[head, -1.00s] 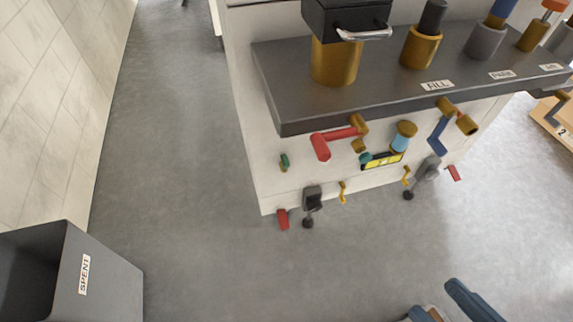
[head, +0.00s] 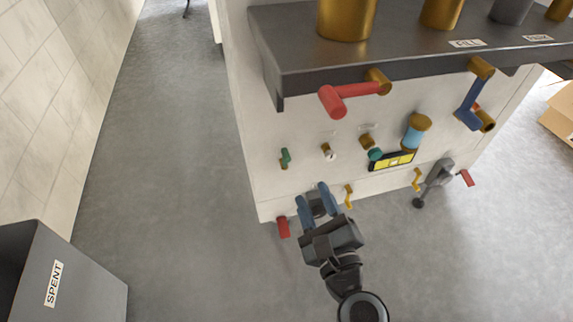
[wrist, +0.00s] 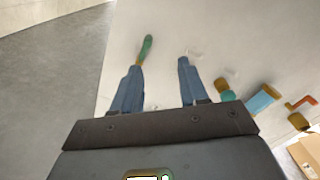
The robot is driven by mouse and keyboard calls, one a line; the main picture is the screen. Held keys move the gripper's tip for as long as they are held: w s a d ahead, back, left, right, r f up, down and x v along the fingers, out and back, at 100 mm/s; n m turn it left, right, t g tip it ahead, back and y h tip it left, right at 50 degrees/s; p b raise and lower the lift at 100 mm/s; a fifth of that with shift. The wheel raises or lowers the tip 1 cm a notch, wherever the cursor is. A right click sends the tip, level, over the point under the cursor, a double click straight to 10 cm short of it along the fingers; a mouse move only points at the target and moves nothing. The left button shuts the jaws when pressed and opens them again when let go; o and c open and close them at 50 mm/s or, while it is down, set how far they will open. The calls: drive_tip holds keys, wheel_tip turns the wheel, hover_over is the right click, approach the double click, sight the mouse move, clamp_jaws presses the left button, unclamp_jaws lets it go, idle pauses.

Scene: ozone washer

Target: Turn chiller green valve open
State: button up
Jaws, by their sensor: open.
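A small green valve handle (head: 285,158) is on the lower left of the white machine panel (head: 255,130). My gripper (head: 313,198) is open, with its two blue fingers pointing at the panel, below and slightly right of the green handle in the head view. In the wrist view, the green handle (wrist: 147,47) stands upright just beyond the tip of the left finger, and nothing shows between the fingers (wrist: 158,70). I cannot tell whether that finger touches the handle. A round teal knob (head: 375,154) sits further right on the panel.
A red-handled valve (head: 345,97) and a blue-handled valve (head: 470,105) stick out under the dark shelf (head: 400,50). A red handle (head: 283,228) is low at the panel's left corner. A grey SPENT bin (head: 90,280) stands at lower left. Floor between is clear.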

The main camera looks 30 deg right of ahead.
sight(288, 161)
drive_tip(key=w+m, duration=0.1)
drive_tip(key=w, duration=0.3)
drive_tip(key=w+f+m, duration=0.1)
drive_tip(key=w+m, duration=0.1)
drive_tip(key=w, duration=0.3)
drive_tip(key=w+d+m+b, duration=0.1)
drive_tip(key=w+m, duration=0.1)
drive_tip(key=w, duration=0.3)
drive_tip(key=shift+w+d+f, duration=0.1)
drive_tip(key=shift+f, duration=0.2)
clamp_jaws()
